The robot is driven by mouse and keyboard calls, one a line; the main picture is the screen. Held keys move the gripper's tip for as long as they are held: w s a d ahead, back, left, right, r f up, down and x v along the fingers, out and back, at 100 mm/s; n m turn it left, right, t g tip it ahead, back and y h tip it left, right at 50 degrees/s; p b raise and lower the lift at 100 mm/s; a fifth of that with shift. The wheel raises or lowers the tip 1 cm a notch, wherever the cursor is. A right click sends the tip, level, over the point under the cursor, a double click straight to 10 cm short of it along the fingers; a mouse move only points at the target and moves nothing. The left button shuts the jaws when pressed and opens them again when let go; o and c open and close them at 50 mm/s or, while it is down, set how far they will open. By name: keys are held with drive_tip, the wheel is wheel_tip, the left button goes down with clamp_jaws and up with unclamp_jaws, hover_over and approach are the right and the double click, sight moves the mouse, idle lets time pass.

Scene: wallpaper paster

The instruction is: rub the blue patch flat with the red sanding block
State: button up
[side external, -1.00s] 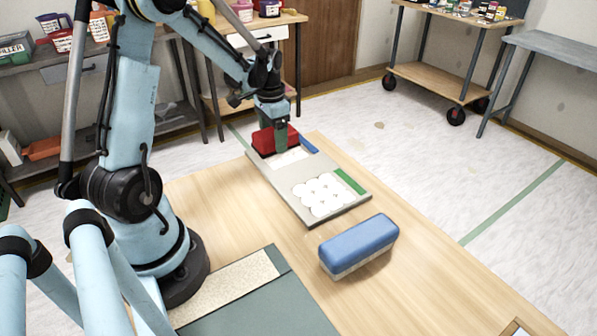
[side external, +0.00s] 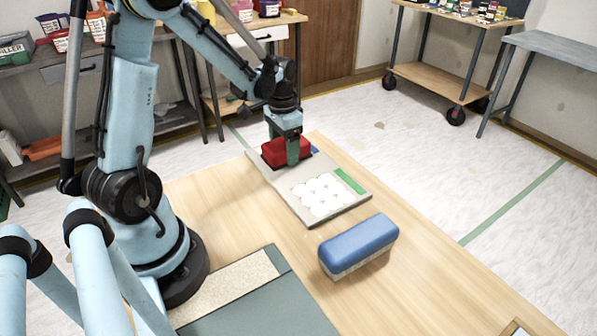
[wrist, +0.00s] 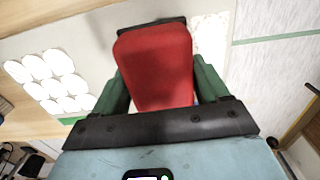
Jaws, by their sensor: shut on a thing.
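The red sanding block (side external: 273,151) is between the green fingers of my gripper (side external: 292,154), which is shut on it. It also shows in the wrist view (wrist: 155,62). The block is over the far end of a pale grey board (side external: 275,182); I cannot tell whether it presses on the surface. A small part of a blue strip (side external: 315,149) shows at the board's far right edge, just right of the block.
White round discs (side external: 322,194) and a green strip (side external: 350,181) are on the board's near part. A dark green mat (side external: 255,305) lies at the front. Bare table lies between.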

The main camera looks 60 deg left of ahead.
sight(297, 170)
drive_tip(key=d, duration=0.6)
wheel_tip(297, 170, up, 8)
drive_tip(key=shift+r, duration=0.25)
drive_tip(key=o, duration=0.8)
drive_tip(key=shift+a, duration=0.1)
drive_tip(key=c, duration=0.5)
drive_tip(key=shift+s+a+r+n, duration=0.1)
drive_tip(key=shift+s+a+n, duration=1.5)
drive_tip(key=shift+n, duration=1.4)
drive_tip(key=shift+s+a+r+n, duration=0.1)
drive_tip(key=shift+s+a+n, duration=0.9)
drive_tip(key=shift+a+n, duration=1.55)
drive_tip(key=shift+s+a+r+n, duration=0.1)
drive_tip(key=shift+s+a+n, duration=1.25)
drive_tip(key=shift+n, duration=2.1)
